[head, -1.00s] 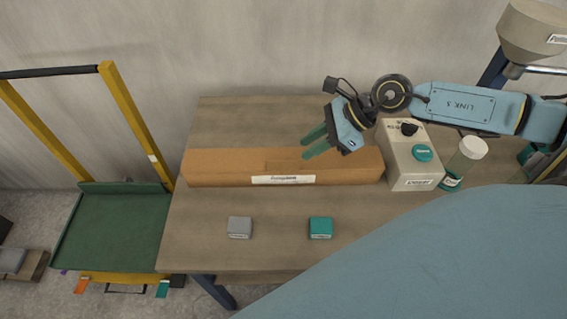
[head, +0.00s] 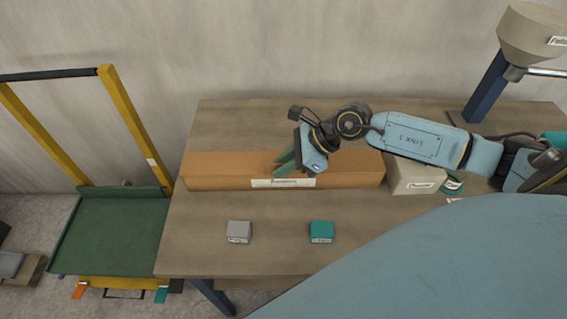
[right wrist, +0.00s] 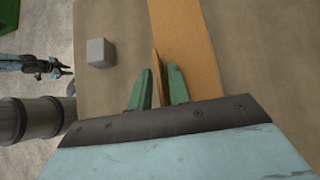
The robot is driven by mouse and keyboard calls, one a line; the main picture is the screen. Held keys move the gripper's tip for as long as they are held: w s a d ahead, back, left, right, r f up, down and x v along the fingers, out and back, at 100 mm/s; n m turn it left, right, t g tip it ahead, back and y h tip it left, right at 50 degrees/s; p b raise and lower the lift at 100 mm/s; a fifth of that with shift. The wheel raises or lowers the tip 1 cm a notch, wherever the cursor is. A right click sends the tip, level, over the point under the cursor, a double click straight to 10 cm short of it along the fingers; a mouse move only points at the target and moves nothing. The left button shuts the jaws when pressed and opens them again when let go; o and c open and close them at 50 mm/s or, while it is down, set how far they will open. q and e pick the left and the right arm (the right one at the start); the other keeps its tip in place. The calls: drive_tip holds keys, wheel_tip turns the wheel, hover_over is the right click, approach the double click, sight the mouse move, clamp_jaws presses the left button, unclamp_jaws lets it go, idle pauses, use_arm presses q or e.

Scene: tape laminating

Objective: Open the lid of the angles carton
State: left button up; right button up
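The long brown carton (head: 225,171) lies across the table, with a white label (head: 268,183) on its front side. Its lid looks closed. My right gripper (head: 276,165) is over the middle of the carton, its green fingers pointing left and hiding part of the top. In the right wrist view the fingers (right wrist: 158,75) are apart, on either side of a thin upright brown flap (right wrist: 157,65) on the carton (right wrist: 190,45). I cannot tell whether either finger touches it.
On the wooden table (head: 200,250), a grey block (head: 238,232) and a teal block (head: 321,232) sit in front of the carton. A pale box (head: 415,178) stands at its right end, partly behind my right arm. A green cart (head: 110,230) stands left of the table.

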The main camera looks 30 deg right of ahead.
clamp_jaws()
idle(1.2)
